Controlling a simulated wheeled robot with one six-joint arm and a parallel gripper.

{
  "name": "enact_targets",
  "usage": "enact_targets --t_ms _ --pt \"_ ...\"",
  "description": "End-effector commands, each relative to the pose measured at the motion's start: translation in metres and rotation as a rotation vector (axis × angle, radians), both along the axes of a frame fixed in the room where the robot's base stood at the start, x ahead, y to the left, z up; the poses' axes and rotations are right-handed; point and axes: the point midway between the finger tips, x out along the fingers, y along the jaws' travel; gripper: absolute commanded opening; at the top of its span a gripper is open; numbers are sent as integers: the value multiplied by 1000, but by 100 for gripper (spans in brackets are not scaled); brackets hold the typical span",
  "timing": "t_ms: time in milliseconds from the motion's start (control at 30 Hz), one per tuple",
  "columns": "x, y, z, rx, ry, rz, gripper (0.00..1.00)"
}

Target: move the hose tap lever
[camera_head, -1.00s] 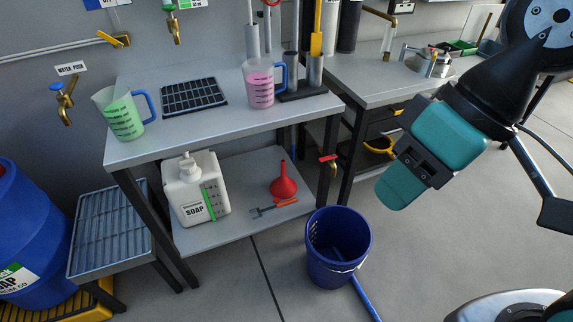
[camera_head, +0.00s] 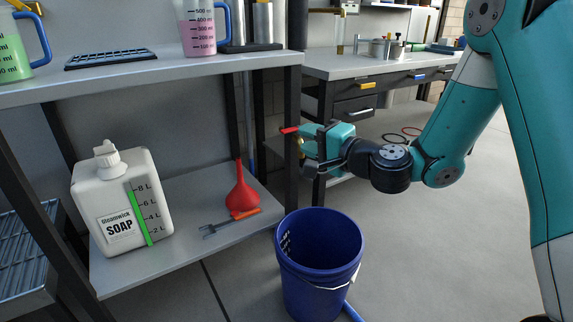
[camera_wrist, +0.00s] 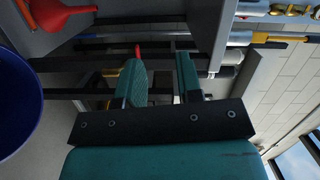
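The hose tap's red lever (camera_head: 289,130) sticks out to the left beside the bench's front right leg. A little of its brass body (camera_head: 301,147) shows below it. My gripper (camera_head: 308,139) is at the tap, its fingers covering much of it. In the wrist view my gripper (camera_wrist: 160,62) is open, its two teal fingers apart. The red lever (camera_wrist: 138,48) shows just past the tip of the left finger. I cannot tell whether a finger touches it.
A blue bucket (camera_head: 318,235) stands on the floor below my gripper. The lower shelf (camera_head: 190,248) holds a soap jug (camera_head: 120,200), a red funnel (camera_head: 241,192) and a small fork. A drawer bench (camera_head: 350,65) stands behind.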

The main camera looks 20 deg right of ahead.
Motion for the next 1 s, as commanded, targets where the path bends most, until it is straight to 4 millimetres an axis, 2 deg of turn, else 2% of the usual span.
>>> enact_targets --t_ms 33,100,200,300,467,867,1000 --pt "7 -15 -32 42 12 -62 33" --pt "14 -31 -47 87 20 -130 33" --pt "20 -46 -59 127 26 -193 33" --pt "23 -52 -60 143 29 -218 33" --pt "34 -49 -54 143 30 -219 33" --pt "76 -34 -52 142 30 -216 33" --pt "98 -25 -54 137 25 -213 33"
